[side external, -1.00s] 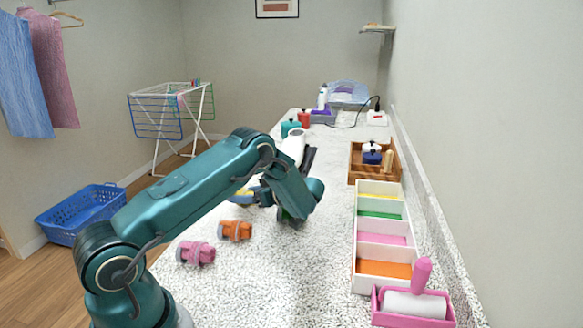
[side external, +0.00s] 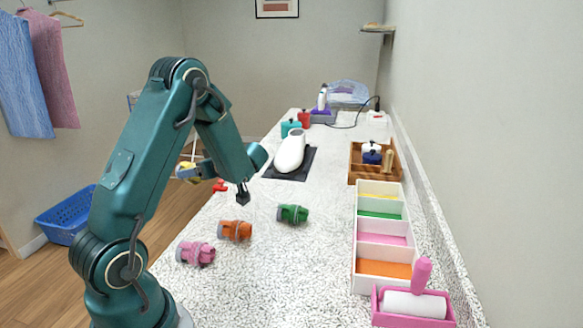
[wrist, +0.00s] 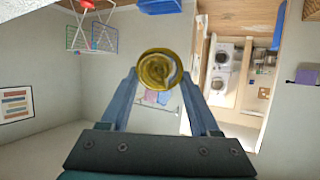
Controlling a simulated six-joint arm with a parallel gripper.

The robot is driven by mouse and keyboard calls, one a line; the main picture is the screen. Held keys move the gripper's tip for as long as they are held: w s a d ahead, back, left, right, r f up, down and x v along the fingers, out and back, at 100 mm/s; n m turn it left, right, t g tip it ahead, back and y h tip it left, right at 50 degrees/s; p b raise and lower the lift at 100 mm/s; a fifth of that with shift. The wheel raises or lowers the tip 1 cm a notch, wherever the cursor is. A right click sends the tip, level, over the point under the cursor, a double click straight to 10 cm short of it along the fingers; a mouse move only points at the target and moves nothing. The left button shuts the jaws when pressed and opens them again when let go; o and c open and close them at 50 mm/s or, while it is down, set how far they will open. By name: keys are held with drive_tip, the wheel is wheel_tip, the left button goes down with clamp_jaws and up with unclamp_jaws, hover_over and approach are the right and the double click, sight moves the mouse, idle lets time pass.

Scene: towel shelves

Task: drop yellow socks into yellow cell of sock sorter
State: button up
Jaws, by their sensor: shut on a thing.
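The yellow socks (side external: 185,166) are a rolled bundle gripped between my gripper's fingers (side external: 190,173), to the left of my wrist and raised up. In the wrist view the yellow socks (wrist: 157,69) show end-on between the two blue fingertips (wrist: 158,75). The sock sorter (side external: 355,245) is a white box at the right of the counter. Its yellow cell (side external: 378,196) is at the far end, followed toward the camera by green, pink and orange cells. The held socks are well left of the sorter.
Green (side external: 293,213), orange (side external: 235,231) and pink (side external: 196,253) sock rolls lie on the counter. A white iron (side external: 290,150) sits on a dark mat. A wooden tray (side external: 358,163) stands behind the sorter and a pink lint roller holder (side external: 385,315) in front. Counter between rolls and sorter is clear.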

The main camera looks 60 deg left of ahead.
idle(0.4)
drive_tip(key=shift+f, duration=0.1)
drive_tip(key=w+d+m+t, duration=0.3)
drive_tip(key=w+m+t, duration=0.6)
drive_tip(key=w, duration=1.3)
drive_tip(key=w+d+r+m+t+h, duration=0.2)
drive_tip(key=w+d+m+t+h, duration=0.2)
drive_tip(key=w+d, duration=0.3)
drive_tip(key=w+d+r+m+t+h, duration=0.3)
drive_tip(key=w+d, duration=0.5)
drive_tip(key=w, duration=0.3)
drive_tip(key=shift+w+r+m+t+h, duration=0.3)
drive_tip(key=shift+m+t+h, duration=0.1)
drive_tip(key=shift+m+h, duration=0.25)
drive_tip(key=shift+w+d+f+m, duration=0.15)
drive_tip(key=shift+w+d, duration=0.05)
drive_tip(key=shift+d, duration=0.3)
drive_tip(key=shift+w+d+f+m, duration=0.1)
drive_tip(key=shift+w+d+f, duration=0.05)
drive_tip(key=shift+d, duration=0.3)
wheel_tip(320, 180, down, 7)
drive_tip(key=d, duration=0.1)
